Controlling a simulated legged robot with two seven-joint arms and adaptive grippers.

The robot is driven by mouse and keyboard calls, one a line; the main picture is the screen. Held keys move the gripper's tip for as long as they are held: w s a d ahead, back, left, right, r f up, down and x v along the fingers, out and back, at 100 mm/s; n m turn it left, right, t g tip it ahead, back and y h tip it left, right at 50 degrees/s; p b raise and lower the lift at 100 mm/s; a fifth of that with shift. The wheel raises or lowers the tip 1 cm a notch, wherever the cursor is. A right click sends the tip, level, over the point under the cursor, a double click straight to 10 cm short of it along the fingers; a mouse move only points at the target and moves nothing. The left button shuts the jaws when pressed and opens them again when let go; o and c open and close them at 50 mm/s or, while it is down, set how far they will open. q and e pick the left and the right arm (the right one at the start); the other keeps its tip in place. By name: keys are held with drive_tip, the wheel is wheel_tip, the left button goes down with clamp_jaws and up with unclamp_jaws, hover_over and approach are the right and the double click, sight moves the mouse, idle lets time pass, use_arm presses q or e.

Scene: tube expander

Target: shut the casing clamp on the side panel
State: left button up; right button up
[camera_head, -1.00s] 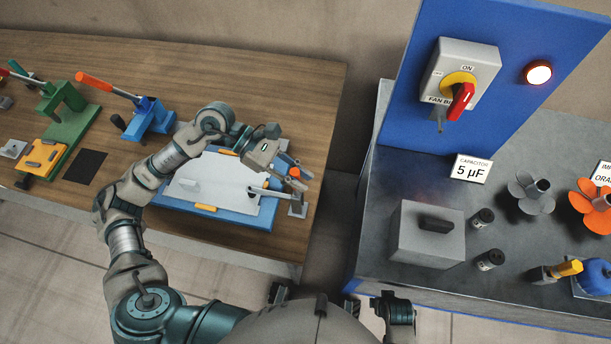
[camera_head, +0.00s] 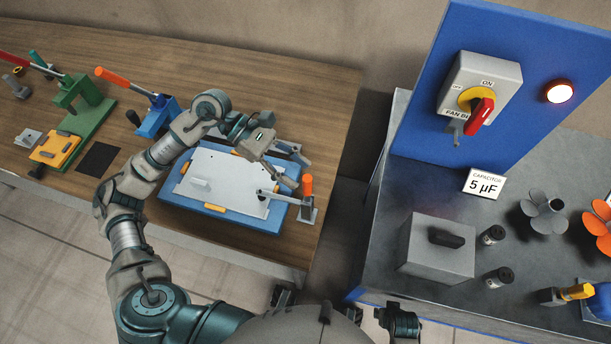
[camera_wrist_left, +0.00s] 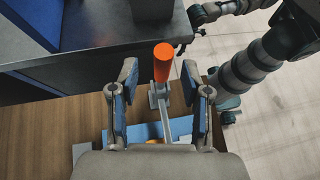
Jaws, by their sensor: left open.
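The casing clamp (camera_head: 307,211) stands at the right edge of the blue fixture (camera_head: 240,221). Its orange handle (camera_head: 308,185) points up, and its metal bar (camera_head: 277,196) reaches left over the edge of the white side panel (camera_head: 225,180). I cannot tell whether the bar presses on it. My left gripper (camera_head: 299,171) is open and empty beside the handle. In the left wrist view the orange handle (camera_wrist_left: 163,62) shows between the two spread fingers (camera_wrist_left: 160,75), touching neither. A dark part of my right arm (camera_head: 400,321) shows low in the head view; its jaws are unclear.
A blue clamp (camera_head: 156,118) with an orange handle and a green clamp (camera_head: 78,95) stand left on the wooden table (camera_head: 260,72). A gap separates it from the grey bench (camera_head: 385,225), which carries a grey box (camera_head: 437,247) and a blue switch panel (camera_head: 430,120).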

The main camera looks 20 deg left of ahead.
use_arm(q)
drive_tip(key=v, duration=0.8)
drive_tip(key=shift+a+f, duration=0.25)
drive_tip(key=shift+a, duration=0.25)
